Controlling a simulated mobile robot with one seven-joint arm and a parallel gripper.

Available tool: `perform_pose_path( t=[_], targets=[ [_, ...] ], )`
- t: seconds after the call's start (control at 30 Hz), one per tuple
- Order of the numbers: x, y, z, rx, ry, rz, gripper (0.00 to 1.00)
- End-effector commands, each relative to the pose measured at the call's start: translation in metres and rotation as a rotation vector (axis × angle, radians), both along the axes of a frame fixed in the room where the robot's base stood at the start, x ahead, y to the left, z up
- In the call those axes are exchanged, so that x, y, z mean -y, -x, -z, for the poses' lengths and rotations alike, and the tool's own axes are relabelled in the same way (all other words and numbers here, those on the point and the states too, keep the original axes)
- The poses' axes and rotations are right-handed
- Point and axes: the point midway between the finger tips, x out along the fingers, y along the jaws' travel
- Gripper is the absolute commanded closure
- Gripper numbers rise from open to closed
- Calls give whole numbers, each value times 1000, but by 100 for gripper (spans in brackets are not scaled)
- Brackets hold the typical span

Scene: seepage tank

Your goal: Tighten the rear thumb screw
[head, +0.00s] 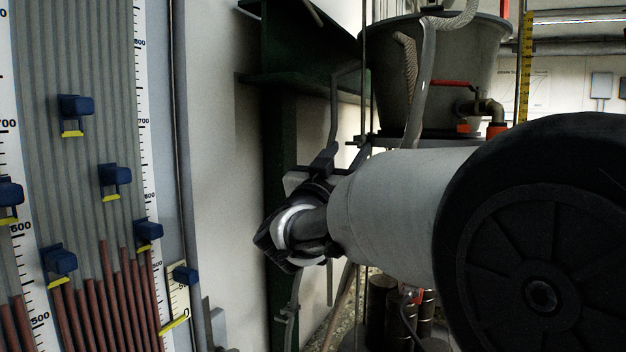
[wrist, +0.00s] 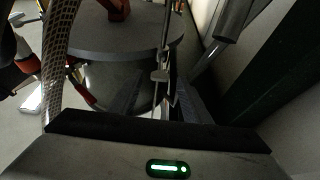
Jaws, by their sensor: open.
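In the wrist view, a thin upright metal rod carries a small light-grey fitting (wrist: 160,76). It may be the rear thumb screw, but it is too small to tell. My gripper (wrist: 157,88) is open, its two dark fingers reaching forward to either side of the rod and fitting. I cannot tell whether either finger touches them. In the head view, my arm hides most of the gripper, and a small dark fitting (head: 361,142) shows on the rod beside the tank (head: 392,75). I cannot tell front from rear among the fittings.
A dark green steel column (head: 279,170) stands close behind my wrist. A manometer board (head: 100,190) with blue sliders fills the left. A red-handled valve (head: 455,84) is on the tank.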

Motion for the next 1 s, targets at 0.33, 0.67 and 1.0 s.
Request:
perform_pose_path(
  t=[0.33,0.67,1.0],
  targets=[
    [-41,68,32,-1,1,-6,56],
    [-68,114,54,0,0,-2,56],
    [-72,123,58,1,-2,-1,56]
  ],
)
